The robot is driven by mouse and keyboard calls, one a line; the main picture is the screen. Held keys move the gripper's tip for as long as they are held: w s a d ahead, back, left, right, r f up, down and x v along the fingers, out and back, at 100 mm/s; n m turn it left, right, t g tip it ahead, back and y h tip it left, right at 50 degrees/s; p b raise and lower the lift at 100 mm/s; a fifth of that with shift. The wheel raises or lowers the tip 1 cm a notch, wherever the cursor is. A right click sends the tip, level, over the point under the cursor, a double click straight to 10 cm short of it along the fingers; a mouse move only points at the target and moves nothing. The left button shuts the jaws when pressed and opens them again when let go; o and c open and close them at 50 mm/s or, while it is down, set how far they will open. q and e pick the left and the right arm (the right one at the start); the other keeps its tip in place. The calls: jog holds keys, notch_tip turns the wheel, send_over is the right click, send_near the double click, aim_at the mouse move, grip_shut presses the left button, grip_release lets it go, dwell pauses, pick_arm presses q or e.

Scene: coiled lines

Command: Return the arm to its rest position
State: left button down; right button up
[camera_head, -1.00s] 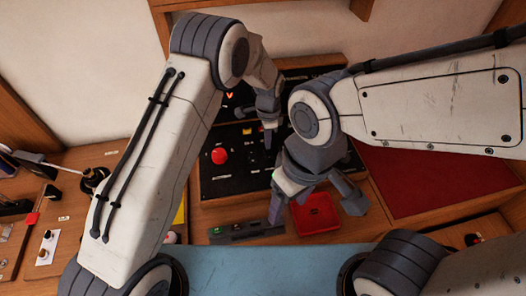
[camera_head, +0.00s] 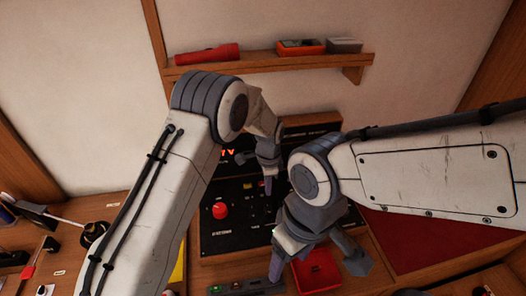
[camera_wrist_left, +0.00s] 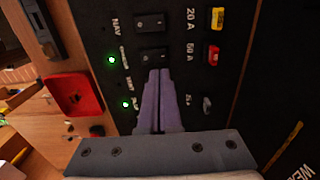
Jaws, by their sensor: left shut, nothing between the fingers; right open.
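My left gripper (camera_head: 268,178) is in front of the black switch panel (camera_head: 215,238) in the head view. It is shut and empty. In the left wrist view its two fingers (camera_wrist_left: 157,100) lie together over the panel face, just below a black rocker switch (camera_wrist_left: 152,55); whether they touch it I cannot tell. My right gripper (camera_head: 316,262) is lower and to the right, its fingers spread wide with nothing between them. It hangs near a red tray (camera_head: 318,272), and part of the tray is hidden behind it.
The panel carries a red knob (camera_head: 220,210) and, in the left wrist view, lit green lamps (camera_wrist_left: 112,59). A wall shelf (camera_head: 260,62) holds a red flashlight (camera_head: 208,53) and boxes. A dark red mat (camera_head: 425,245) lies at right. Tools clutter the left bench.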

pick_arm(q)
jog(key=s+r+n+b, duration=0.45)
jog(key=s+r, duration=0.55)
jog(key=s, duration=0.4)
jog(key=s+a+n+b, duration=0.2)
jog(key=s+a, duration=0.1)
jog(key=s, duration=0.6)
jog(key=s+a+n+h+b, duration=0.1)
jog(key=s+a+n+b, duration=0.1)
jog(key=s, duration=0.6)
jog(key=shift+s+a+r, duration=0.25)
jog(key=shift+s+a, duration=0.15)
jog(key=shift+a, duration=0.35)
